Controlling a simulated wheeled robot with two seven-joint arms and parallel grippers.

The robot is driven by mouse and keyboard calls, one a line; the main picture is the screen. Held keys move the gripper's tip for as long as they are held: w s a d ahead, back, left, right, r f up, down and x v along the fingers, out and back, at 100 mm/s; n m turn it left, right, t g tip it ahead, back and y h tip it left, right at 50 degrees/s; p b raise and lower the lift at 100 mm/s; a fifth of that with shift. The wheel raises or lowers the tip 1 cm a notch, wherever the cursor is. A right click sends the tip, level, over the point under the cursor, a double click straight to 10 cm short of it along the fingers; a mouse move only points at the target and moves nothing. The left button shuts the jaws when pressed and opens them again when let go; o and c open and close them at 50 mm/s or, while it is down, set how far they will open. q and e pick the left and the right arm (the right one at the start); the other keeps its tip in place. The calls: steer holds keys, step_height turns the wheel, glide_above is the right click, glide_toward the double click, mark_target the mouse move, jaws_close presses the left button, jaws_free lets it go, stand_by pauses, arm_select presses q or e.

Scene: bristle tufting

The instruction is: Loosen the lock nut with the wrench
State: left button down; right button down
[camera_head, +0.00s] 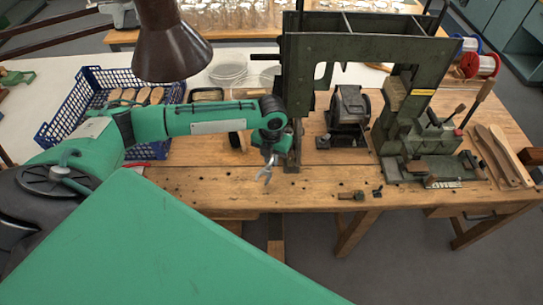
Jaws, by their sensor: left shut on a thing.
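My left gripper (271,150) is at the end of the green arm that comes in from the left. It is shut on a small metallic wrench (266,173), whose forked end hangs down over the front part of the wooden bench (220,185). The gripper is just left of the upright of a dark green machine frame (295,110). I cannot make out the lock nut at this size. My right gripper is not in view.
A small dark machine (349,112) and a green lever press (425,140) stand to the right. Wooden paddle-shaped pieces (506,155) lie at the bench's right end. A blue crate (72,105) stands left behind my arm. A brown lamp shade (170,45) hangs above it.

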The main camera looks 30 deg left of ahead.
arm_select(q)
steer(key=shift+f, duration=0.4)
stand_by(0.9)
steer(key=shift+p, duration=0.4)
steer(key=shift+f, duration=0.7)
stand_by(1.0)
